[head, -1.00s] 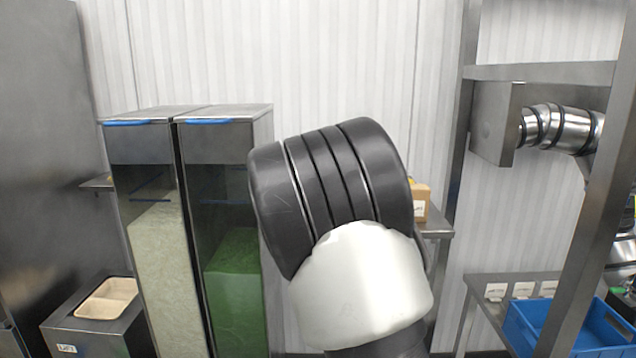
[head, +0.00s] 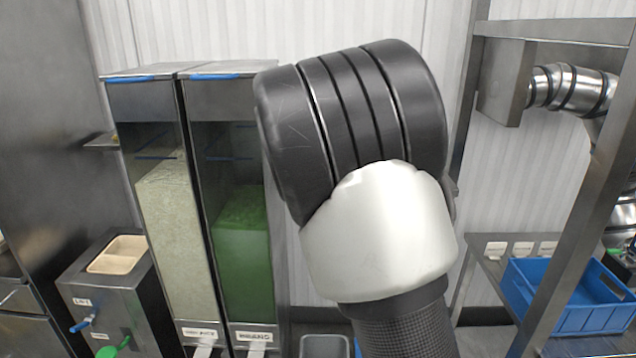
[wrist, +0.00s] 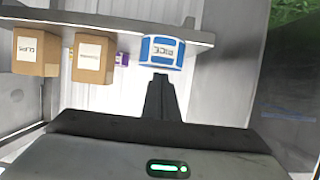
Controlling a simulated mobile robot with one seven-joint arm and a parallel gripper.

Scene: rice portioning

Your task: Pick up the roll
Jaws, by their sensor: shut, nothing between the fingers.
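No item is clearly recognizable as the roll. A blue-and-white, rounded item (wrist: 162,50) with upside-down lettering is by the shelf in the wrist view; I cannot tell if it is the roll. My gripper (wrist: 161,80) is shut and empty in the wrist view, its fingertips in line with the lower edge of that item in the picture. I cannot tell the gap between them. In the head view my arm fills the middle and hides what is behind it; my gripper does not show there.
The wrist view looks upside down, with two brown cartons (wrist: 36,52) and a purple item (wrist: 122,59) along a grey shelf (wrist: 110,22). In the head view, tall dispensers (head: 222,90) stand left. A metal frame (head: 580,190) and blue crate (head: 530,283) are right.

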